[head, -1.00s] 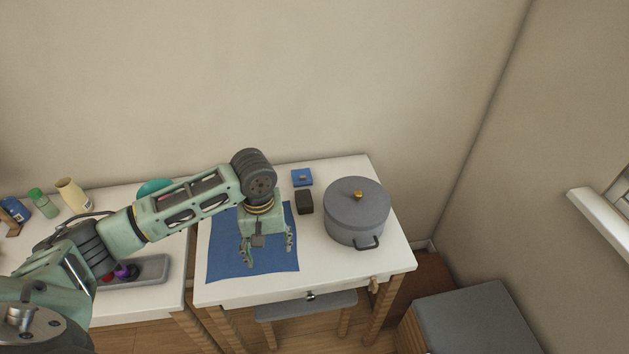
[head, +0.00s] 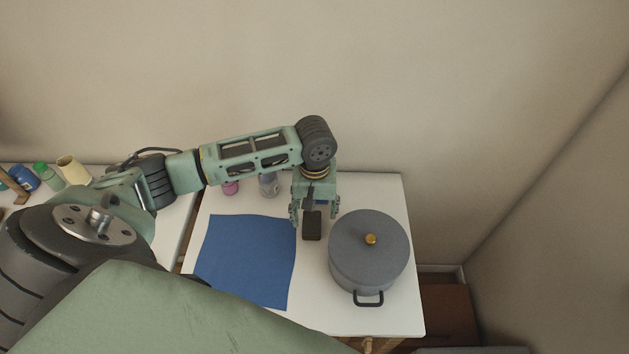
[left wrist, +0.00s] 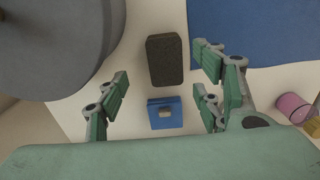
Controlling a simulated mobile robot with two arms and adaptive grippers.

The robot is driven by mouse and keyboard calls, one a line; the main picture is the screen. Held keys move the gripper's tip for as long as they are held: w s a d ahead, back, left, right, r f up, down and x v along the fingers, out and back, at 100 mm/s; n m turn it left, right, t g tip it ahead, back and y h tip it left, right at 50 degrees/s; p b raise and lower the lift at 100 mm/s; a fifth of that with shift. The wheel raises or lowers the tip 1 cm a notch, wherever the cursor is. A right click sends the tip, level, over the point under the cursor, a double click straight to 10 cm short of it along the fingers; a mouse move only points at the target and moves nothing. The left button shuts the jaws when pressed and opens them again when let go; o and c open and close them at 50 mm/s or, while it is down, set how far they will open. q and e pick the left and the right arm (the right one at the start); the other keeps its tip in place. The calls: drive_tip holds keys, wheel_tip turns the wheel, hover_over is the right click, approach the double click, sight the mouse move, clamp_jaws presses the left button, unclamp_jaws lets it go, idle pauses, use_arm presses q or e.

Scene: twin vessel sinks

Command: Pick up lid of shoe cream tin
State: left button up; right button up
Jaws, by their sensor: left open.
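A small square blue object with a beige knob on top, seemingly the shoe cream tin with its lid (left wrist: 165,123), lies on the white table in the left wrist view. It is between the fingers' lines, close to the palm side of the picture. In the head view my gripper mostly hides it. My left gripper (head: 315,215) is open and empty, pointing down above it; its fingers show on both sides in the left wrist view (left wrist: 162,88). I cannot tell the exact height gap. My right gripper is not in view.
A dark block (head: 312,226) lies beside the blue object. A large grey lidded pot (head: 369,268) stands close on the right. A blue cloth (head: 245,262) lies on the left. A pink container (head: 231,188) and a grey bottle (head: 268,185) stand at the back.

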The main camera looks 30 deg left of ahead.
sight(312, 222)
use_arm(q)
drive_tip(key=f, duration=0.2)
drive_tip(key=a+f+p, duration=0.1)
drive_tip(key=f, duration=0.1)
drive_tip(key=shift+s+f, duration=0.15)
drive_tip(key=shift+f, duration=0.4)
drive_tip(key=shift+d, duration=0.1)
drive_tip(key=c, duration=0.8)
drive_tip(key=shift+c, duration=0.2)
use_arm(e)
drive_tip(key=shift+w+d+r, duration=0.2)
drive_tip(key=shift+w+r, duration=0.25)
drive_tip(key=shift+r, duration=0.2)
